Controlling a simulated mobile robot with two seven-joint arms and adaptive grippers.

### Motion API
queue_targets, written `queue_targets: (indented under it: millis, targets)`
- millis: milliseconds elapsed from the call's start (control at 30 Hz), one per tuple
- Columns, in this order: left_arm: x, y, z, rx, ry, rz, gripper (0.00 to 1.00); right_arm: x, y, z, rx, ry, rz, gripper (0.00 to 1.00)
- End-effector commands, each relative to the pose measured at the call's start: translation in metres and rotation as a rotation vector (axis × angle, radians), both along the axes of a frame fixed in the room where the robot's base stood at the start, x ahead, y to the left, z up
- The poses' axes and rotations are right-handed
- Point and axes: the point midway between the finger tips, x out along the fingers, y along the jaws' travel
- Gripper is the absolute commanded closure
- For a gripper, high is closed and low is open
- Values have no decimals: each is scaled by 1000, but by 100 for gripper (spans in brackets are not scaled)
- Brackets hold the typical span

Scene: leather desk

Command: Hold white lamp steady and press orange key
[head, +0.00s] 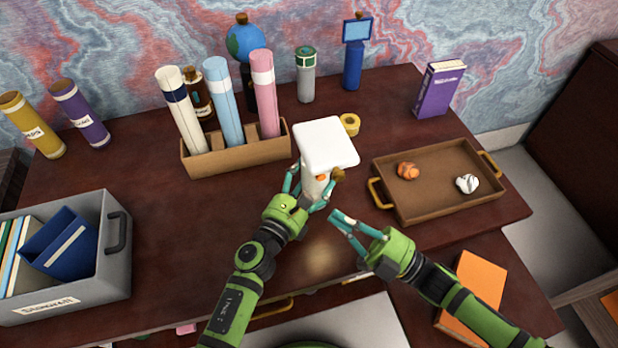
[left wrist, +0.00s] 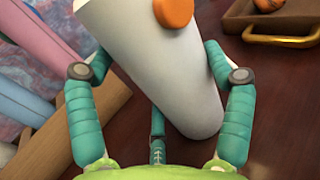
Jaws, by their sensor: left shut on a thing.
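The white lamp (head: 325,143) stands on the dark desk in the middle of the head view, with a broad square head on a narrower body. Its round orange key (head: 321,177) is on the front of the body, below the head. The key also shows large at the top of the left wrist view (left wrist: 174,12). My left gripper (head: 307,190) is shut on the lamp body (left wrist: 165,70), with its teal fingers on both sides below the key. My right gripper (head: 334,217) is in front of the lamp, apart from the key; its finger gap is unclear.
A wooden holder (head: 238,152) with several tubes stands left of the lamp. A brown tray (head: 437,190) with two small lumps lies to the right. Yellow tape (head: 349,124) lies behind the lamp. A grey file box (head: 118,250) stands at the left front. Bare desk lies left of my left arm.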

Motion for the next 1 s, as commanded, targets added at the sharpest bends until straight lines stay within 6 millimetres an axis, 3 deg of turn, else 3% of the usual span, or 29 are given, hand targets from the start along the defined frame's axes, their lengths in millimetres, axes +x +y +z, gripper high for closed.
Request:
queue_targets:
  millis: [100, 133, 167, 633, 1000]
  targets:
    - [0, 0, 0, 0, 0, -1, 71, 0, 0, 0, 0, 0, 0, 100]
    - [0, 0, 0, 0, 0, -1, 11, 0, 0, 0, 0, 0, 0, 100]
    - [0, 0, 0, 0, 0, -1, 0, 0, 0, 0, 0, 0, 0, 100]
    - [-6, 3, 0, 0, 1, 0, 0, 0, 0, 0, 1, -1, 0, 100]
    - [-70, 34, -1, 0, 4, 1, 0, 0, 0, 0, 1, -1, 0, 100]
